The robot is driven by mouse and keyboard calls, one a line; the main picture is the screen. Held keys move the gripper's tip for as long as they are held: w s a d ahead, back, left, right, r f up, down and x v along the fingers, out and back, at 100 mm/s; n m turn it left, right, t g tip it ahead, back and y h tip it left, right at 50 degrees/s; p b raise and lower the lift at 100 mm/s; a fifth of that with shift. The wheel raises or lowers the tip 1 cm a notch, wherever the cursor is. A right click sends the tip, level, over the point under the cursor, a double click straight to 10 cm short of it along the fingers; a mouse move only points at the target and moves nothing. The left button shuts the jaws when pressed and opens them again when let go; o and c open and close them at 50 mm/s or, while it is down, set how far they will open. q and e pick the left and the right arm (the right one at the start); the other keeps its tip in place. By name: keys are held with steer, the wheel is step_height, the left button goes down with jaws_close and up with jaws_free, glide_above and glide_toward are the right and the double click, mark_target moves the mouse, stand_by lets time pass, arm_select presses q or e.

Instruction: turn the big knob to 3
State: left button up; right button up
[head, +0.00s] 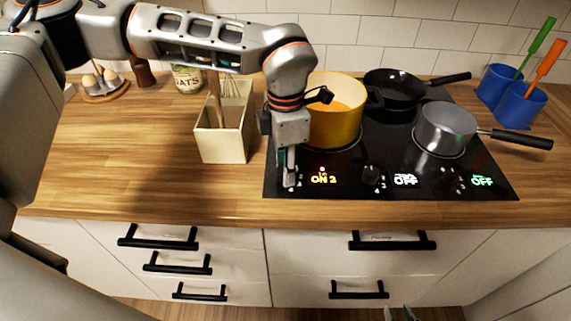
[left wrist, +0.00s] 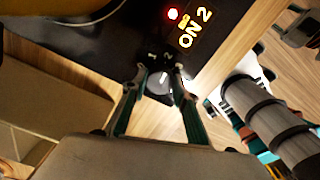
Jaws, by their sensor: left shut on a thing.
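In the head view the gripper mostly hides this knob. The display beside it (head: 323,179) reads "ON 2" in yellow, with a red light; it also shows in the left wrist view (left wrist: 195,28). My right gripper (head: 400,314) shows only its fingertips at the bottom edge, apart and empty, away from the cooktop.
A yellow pot (head: 333,130) stands close behind my left gripper. A black pan (head: 394,92) and a grey saucepan (head: 445,130) are on the cooktop. Another knob (head: 371,175) is to the right; two displays read "OFF". A utensil box (head: 222,143) stands left.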

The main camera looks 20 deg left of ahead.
arm_select(q)
steer(key=m+p, duration=0.1)
steer(key=m, duration=0.4)
steer(key=shift+r, duration=0.1)
steer(key=shift+m, duration=1)
steer(key=shift+w, duration=0.1)
steer(key=o, duration=1.1)
step_height(320, 180, up, 12)
